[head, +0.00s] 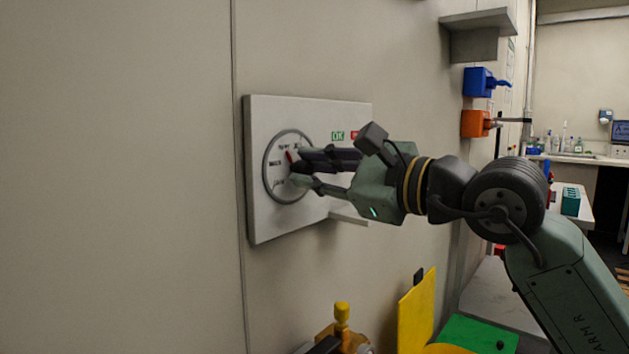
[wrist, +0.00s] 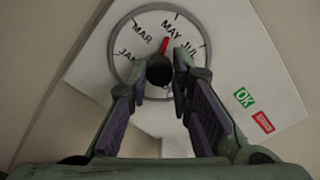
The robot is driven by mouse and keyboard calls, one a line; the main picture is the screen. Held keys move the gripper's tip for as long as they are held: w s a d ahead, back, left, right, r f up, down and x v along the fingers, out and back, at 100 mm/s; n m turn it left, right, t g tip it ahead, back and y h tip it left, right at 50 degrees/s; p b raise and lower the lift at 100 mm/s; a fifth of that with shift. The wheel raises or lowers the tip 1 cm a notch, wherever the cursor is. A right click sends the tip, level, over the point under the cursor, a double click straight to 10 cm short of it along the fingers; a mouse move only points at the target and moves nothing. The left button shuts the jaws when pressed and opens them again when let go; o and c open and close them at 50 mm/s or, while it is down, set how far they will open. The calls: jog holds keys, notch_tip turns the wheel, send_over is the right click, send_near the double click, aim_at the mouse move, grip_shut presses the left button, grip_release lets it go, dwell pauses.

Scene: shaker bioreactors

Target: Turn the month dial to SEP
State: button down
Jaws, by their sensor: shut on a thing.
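The month dial (head: 268,190) is a round grey-rimmed disc on a white wall panel (head: 256,226). In the wrist view the dial (wrist: 137,36) shows JAN, MAR, MAY and JUL; the other labels are hidden or out of view. A red pointer (wrist: 164,45) points up toward MAY; it also shows in the head view (head: 289,156). The black central knob (wrist: 160,70) sits between the fingertips of my gripper (wrist: 159,88). My gripper (head: 298,167) is shut on the knob and hides the dial's right side in the head view.
A green OK label (wrist: 244,97) and a red label (wrist: 263,121) are on the panel, right of the dial. A small ledge (head: 350,218) juts out below the panel. Yellow (head: 417,310) and green (head: 478,334) objects stand below. The wall left of the panel is bare.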

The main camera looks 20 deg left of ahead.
jog(key=m+b, duration=0.1)
jog(key=m, duration=0.3)
jog(key=shift+f+m+b, duration=0.1)
jog(key=shift+m+b, duration=0.2)
jog(key=shift+b, duration=0.05)
jog(key=m+b, duration=0.1)
jog(key=m, duration=0.4)
jog(key=shift+m+b, duration=0.3)
jog(key=m+b, duration=0.1)
jog(key=m, duration=0.4)
jog(key=shift+s, duration=0.1)
jog(key=shift+m, duration=2.7)
jog(key=c, duration=1.4)
grip_release()
jog(key=shift+c, duration=0.2)
